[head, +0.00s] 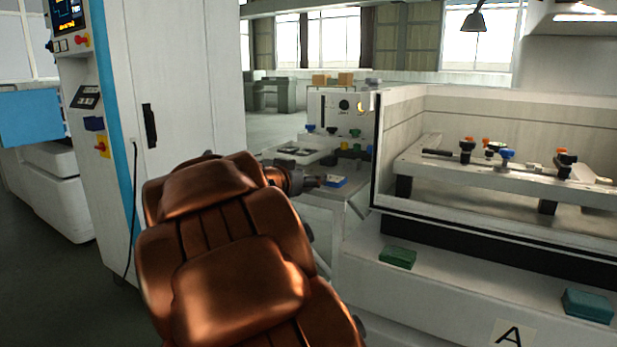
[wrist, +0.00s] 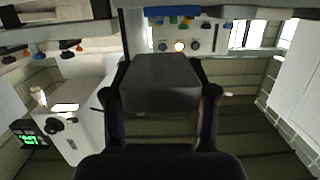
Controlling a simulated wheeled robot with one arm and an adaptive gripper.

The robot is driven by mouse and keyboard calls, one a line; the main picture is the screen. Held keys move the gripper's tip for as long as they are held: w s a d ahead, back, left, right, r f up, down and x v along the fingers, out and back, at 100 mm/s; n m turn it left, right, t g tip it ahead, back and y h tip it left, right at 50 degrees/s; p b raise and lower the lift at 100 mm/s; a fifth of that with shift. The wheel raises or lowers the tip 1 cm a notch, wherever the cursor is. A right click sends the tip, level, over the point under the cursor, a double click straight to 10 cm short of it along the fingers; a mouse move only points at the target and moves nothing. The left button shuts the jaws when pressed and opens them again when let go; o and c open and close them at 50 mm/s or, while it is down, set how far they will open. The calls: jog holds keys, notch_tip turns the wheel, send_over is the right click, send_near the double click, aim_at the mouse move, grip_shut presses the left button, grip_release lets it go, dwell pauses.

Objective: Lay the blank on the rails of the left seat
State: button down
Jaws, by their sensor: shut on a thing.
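In the wrist view the blank (wrist: 160,80) is a dark grey block between the two fingers of my gripper (wrist: 162,92), which is shut on it. In the head view my gripper (head: 312,181) shows small beyond my copper arm, over the side table left of the tank; the blank cannot be made out clearly there. The rails (head: 415,168) stand inside the open tank at right, with black, blue and orange clamp knobs along them. The gripper is outside the tank, left of its wall and apart from the rails. Which part is the left seat cannot be told for certain.
The tank's front wall edge (head: 376,150) stands between my gripper and the rails. A green box (head: 397,257) and a teal box (head: 588,305) lie on the front ledge. A blue item (head: 336,183) lies on the side table (head: 325,196). A tall white cabinet (head: 180,90) stands left.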

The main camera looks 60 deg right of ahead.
jog(key=shift+w+a, duration=0.1)
jog(key=shift+a, duration=0.25)
jog(key=w+a+f+n+t+y, duration=0.5)
jog(key=w+a, duration=0.7)
jog(key=a, duration=0.2)
jog(key=w+a+f+n+t+y, duration=0.5)
jog(key=w+a+f+n, duration=0.1)
jog(key=w+a, duration=0.7)
jog(key=w+a+f+n+t+y, duration=0.5)
jog(key=w+a, duration=0.7)
jog(key=a, duration=0.4)
jog(key=shift+w+a+f+n+y, duration=0.3)
jog(key=shift+f+n, duration=0.1)
jog(key=shift+n, duration=0.2)
jog(key=shift+f, duration=0.15)
